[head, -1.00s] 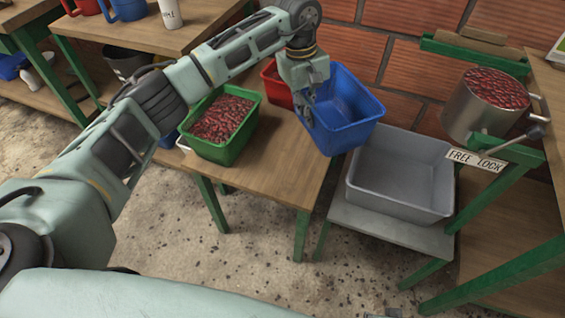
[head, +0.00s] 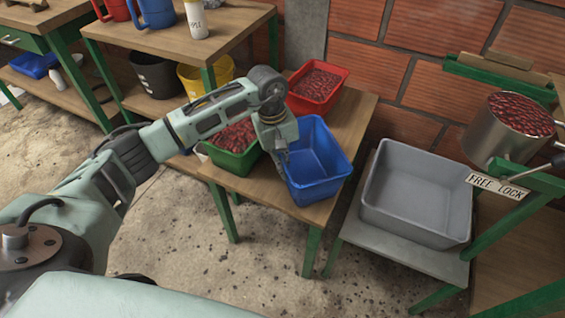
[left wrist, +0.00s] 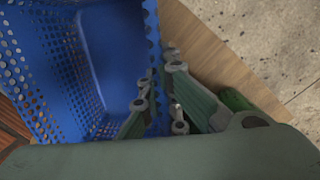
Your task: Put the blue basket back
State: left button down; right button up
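The blue basket (head: 322,168) is empty and looks upright on the wooden table (head: 268,192), near its right front edge. It also shows in the left wrist view (left wrist: 110,50), with its perforated walls. My left gripper (head: 284,158) reaches down at the basket's left wall. In the left wrist view its fingers (left wrist: 162,95) lie on either side of that wall and are closed on it. Whether the basket's base fully rests on the table is hard to tell. My right gripper is not in view.
A green basket (head: 238,165) of red beans is left of the blue one, partly behind my arm. A red basket (head: 316,92) of beans stands behind. A grey tub (head: 418,238) sits on the lower stand at right, beside a metal pot (head: 490,130) of beans.

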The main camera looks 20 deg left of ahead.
pick_arm(q)
jog(key=c, duration=2.4)
grip_release()
jog(key=shift+f, duration=0.1)
jog(key=o, duration=0.4)
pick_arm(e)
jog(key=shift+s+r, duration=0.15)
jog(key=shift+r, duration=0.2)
pick_arm(q)
jog(key=r, duration=0.4)
jog(key=a+r, duration=0.1)
jog(key=r, duration=0.3)
jog(key=r+p, duration=0.1)
jog(key=r, duration=0.3)
jog(key=shift+a+r, duration=0.1)
jog(key=shift+a, duration=0.25)
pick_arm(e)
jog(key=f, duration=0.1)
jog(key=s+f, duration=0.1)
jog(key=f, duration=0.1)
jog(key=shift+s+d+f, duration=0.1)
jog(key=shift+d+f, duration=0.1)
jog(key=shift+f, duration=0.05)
